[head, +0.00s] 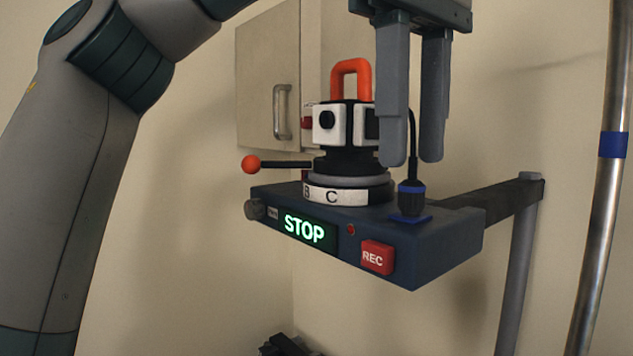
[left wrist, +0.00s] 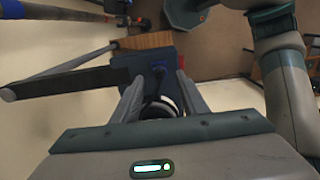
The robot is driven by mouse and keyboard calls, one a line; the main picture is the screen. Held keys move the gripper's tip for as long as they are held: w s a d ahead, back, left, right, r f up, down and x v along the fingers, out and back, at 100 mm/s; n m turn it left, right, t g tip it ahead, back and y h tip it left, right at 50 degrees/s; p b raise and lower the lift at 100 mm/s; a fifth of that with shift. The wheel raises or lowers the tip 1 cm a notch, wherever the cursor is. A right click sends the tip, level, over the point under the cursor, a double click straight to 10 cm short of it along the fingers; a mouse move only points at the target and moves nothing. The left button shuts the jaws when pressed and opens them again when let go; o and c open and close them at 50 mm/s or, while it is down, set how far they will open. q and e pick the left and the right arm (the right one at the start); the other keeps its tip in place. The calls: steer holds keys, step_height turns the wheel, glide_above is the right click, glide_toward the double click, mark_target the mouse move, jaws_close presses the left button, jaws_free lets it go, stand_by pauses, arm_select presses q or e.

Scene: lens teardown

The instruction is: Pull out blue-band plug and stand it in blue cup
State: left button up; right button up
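The blue-band plug (head: 411,193) is a dark connector with a blue collar. It stands upright on a small blue plate at the right part of the dark blue box (head: 440,252), and its thin black cable runs up behind the gripper. In the left wrist view a blue fitting with a dark cable (left wrist: 158,70) shows beyond the fingers. My left gripper (head: 412,160) points down just above the plug; its two fingers are apart, with nothing seen held. It also shows in the left wrist view (left wrist: 163,103). No blue cup can be made out. My right gripper is out of view.
A black-and-white device (head: 344,126) with an orange handle (head: 351,73) stands on the box, left of my fingers. An orange-tipped lever (head: 250,164) sticks out left. The box front has a lit STOP display (head: 304,231) and a REC button (head: 377,257). A metal pole (head: 595,215) stands right.

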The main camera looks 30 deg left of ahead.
mark_target(412, 180)
arm_select(q)
step_height(412, 180, down, 3)
steer(key=shift+w+f+b, duration=0.15)
steer(key=shift+f+b, duration=0.05)
steer(key=shift+b, duration=0.7)
steer(key=shift+f+b, duration=0.3)
steer(key=shift+f, duration=0.25)
steer(key=shift+p, duration=0.75)
stand_by(0.5)
jaws_close()
steer(key=shift+r, duration=0.2)
steer(key=shift+r+p, duration=0.5)
steer(key=shift+r, duration=2.3)
